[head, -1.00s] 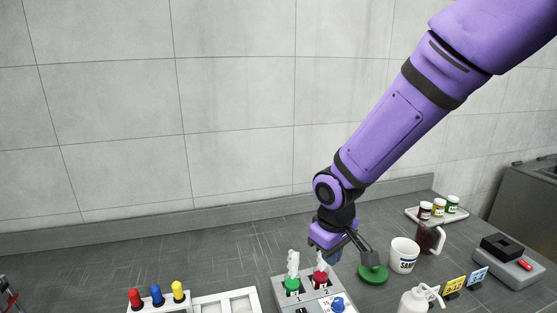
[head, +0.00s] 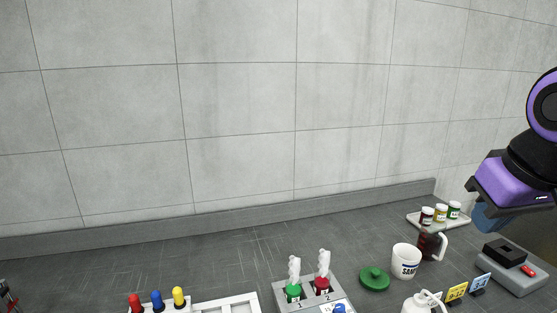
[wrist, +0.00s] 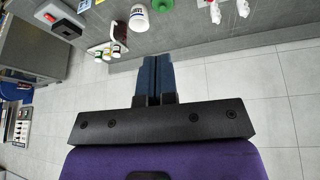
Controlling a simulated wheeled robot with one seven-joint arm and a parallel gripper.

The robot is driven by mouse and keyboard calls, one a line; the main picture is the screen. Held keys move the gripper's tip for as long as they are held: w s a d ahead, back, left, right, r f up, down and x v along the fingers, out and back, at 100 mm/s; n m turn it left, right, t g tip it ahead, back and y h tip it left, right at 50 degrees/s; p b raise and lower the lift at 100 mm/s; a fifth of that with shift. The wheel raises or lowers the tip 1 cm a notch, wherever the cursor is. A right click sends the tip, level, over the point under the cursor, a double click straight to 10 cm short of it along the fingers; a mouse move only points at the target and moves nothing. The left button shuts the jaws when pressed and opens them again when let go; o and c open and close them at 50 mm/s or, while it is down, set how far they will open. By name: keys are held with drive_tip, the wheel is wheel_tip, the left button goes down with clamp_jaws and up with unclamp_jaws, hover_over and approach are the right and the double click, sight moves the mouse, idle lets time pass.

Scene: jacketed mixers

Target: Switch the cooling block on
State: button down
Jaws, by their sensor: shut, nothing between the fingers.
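The cooling block appears to be the grey box (head: 513,276) with a black top piece (head: 503,250) at the right of the counter. A red switch (head: 528,271) sits on its front right; I cannot tell which way it is set. In the wrist view the box (wrist: 66,14) is at the top left, with its red switch (wrist: 49,17). My gripper (head: 488,220) is in the air above and behind the box, apart from it. In the wrist view its blue fingers (wrist: 155,78) are together and empty.
Beside the box stand blue (head: 480,284) and yellow (head: 456,293) cards, a dark jug (head: 430,242), a white mug (head: 405,262) and a tray (head: 420,222) of small jars. A green lid (head: 374,279) and a two-slot mixer unit (head: 308,304) lie farther left.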

drive_tip(key=shift+m+t, duration=0.3)
drive_tip(key=shift+m, duration=0.1)
drive_tip(key=s, duration=0.1)
drive_tip(key=s+d, duration=0.1)
drive_tip(key=s+r, duration=0.1)
drive_tip(key=s, duration=0.1)
drive_tip(key=shift+d, duration=0.2)
drive_tip(key=shift+w, duration=0.1)
drive_tip(key=w+a+f+n+g, duration=0.1)
drive_tip(key=w+a+f, duration=0.3)
drive_tip(key=w+a, duration=0.15)
drive_tip(key=w+a+f+n+g, duration=0.1)
drive_tip(key=w+a+f, duration=0.3)
drive_tip(key=w, duration=0.3)
drive_tip(key=w+a+f+n+g, duration=0.1)
drive_tip(key=w+a+f, duration=0.3)
drive_tip(key=a+f, duration=1)
drive_tip(key=shift+a+f+g+y, duration=0.2)
drive_tip(key=shift+f+g+y, duration=0.1)
drive_tip(key=shift+f, duration=0.1)
drive_tip(key=f, duration=0.4)
drive_tip(key=w+f, duration=0.1)
drive_tip(key=f, duration=0.4)
drive_tip(key=w+f, duration=0.1)
drive_tip(key=f, duration=0.3)
drive_tip(key=shift+a+f, duration=0.25)
drive_tip(key=shift+f, duration=0.15)
